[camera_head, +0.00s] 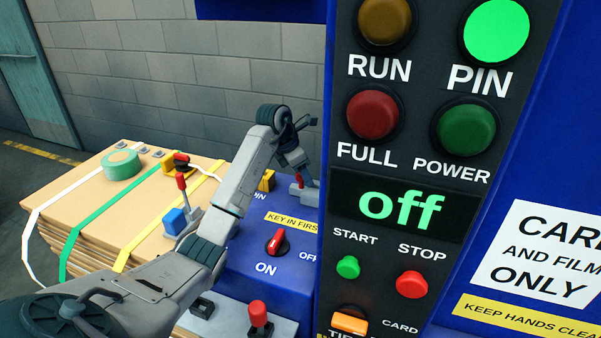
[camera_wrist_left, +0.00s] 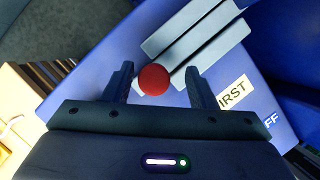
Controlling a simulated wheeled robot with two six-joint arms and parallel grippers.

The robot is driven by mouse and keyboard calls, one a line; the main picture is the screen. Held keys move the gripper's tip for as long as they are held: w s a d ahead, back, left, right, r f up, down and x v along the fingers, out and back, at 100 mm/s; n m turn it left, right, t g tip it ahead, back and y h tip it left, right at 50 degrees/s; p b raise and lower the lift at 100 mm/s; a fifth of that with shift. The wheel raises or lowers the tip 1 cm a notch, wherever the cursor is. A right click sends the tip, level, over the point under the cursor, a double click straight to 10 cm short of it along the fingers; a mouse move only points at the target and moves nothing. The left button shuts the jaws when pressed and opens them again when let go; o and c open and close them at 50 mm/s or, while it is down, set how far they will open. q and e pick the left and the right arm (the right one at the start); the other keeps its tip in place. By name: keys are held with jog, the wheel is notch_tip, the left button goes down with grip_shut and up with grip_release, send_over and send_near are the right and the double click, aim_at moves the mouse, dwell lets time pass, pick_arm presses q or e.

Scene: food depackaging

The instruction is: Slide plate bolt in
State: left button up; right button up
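The plate bolt's red ball knob (camera_wrist_left: 153,80) shows in the left wrist view between the two fingers of my left gripper (camera_wrist_left: 160,69), with a gap on each side. The fingers are apart and not touching the knob. Grey metal bars (camera_wrist_left: 198,38) lie just beyond the knob on the blue housing. In the head view my left gripper (camera_head: 298,152) is over the back of the blue housing, beside the tall panel. A small red knob (camera_head: 301,183) on a grey block shows just below it. How far the bolt is in cannot be told. My right gripper is not in view.
The tall control panel (camera_head: 345,285) stands close to the right of my left gripper; its display reads "off". A red key switch (camera_head: 277,242) sits on the blue housing in front. Strapped cardboard (camera_head: 100,217) with a green tape roll (camera_head: 122,165) stands left.

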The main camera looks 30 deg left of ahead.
pick_arm(q)
jog(key=shift+a+r, duration=0.1)
jog(key=shift+r, duration=0.05)
jog(key=p+v, duration=0.1)
jog(key=v, duration=0.9)
jog(key=shift+r, duration=0.25)
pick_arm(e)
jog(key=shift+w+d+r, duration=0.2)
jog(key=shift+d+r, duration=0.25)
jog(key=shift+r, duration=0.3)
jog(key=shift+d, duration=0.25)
